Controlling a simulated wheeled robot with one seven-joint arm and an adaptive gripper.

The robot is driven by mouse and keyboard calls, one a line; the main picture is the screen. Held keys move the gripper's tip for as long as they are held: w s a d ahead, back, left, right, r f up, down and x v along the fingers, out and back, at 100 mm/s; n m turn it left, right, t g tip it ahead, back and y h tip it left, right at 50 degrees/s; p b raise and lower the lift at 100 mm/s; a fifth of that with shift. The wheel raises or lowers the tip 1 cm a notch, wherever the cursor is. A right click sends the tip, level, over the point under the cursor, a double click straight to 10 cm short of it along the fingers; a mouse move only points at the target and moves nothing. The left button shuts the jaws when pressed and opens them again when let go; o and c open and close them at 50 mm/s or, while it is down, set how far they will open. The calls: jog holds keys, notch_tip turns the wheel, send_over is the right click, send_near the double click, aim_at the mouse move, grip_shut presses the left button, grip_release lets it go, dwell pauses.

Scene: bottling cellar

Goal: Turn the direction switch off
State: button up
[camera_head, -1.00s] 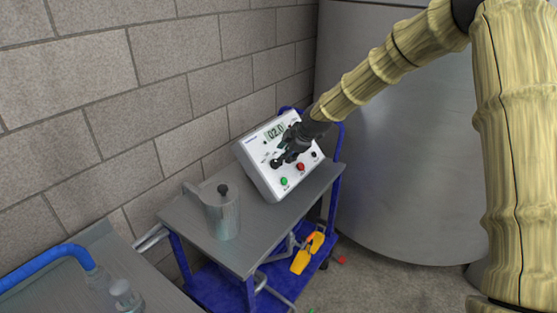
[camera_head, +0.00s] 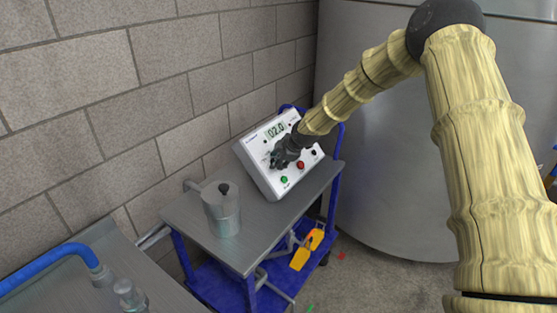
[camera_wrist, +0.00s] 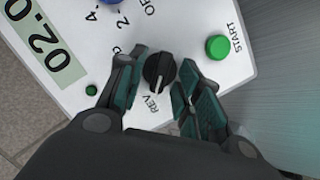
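The direction switch is a black round knob (camera_wrist: 159,70) with a white pointer line, on the white sloped face of a control box (camera_head: 258,168). In the wrist view its pointer points towards the REV mark (camera_wrist: 153,104). My gripper (camera_wrist: 160,82) has its two teal-padded fingers on either side of the knob. They are parted, with the knob between the tips; I cannot tell whether either finger touches it. In the head view my gripper (camera_head: 274,161) covers the knob.
Close by on the panel are a green START button (camera_wrist: 217,47), a blue control (camera_wrist: 110,2) and a display (camera_wrist: 40,45) reading 02.0. A red button (camera_head: 300,165) also shows. The box stands on a blue-framed cart (camera_head: 262,238) beside a metal jug (camera_head: 222,212). A brick wall stands behind.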

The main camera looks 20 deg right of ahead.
jog(key=shift+c, duration=0.4)
jog(key=shift+s, duration=0.1)
grip_shut()
jog(key=shift+m, duration=0.3)
jog(key=m, duration=0.2)
jog(key=m+g, duration=0.1)
jog(key=shift+w+d+m+y+b, duration=0.1)
jog(key=shift+w+m+y+b, duration=0.1)
jog(key=shift+m+y+b, duration=0.15)
jog(key=shift+m+g+y, duration=0.25)
jog(key=shift+m+g, duration=0.25)
jog(key=shift+m, duration=1.25)
jog(key=shift+d+b, duration=0.1)
jog(key=shift+b, duration=0.2)
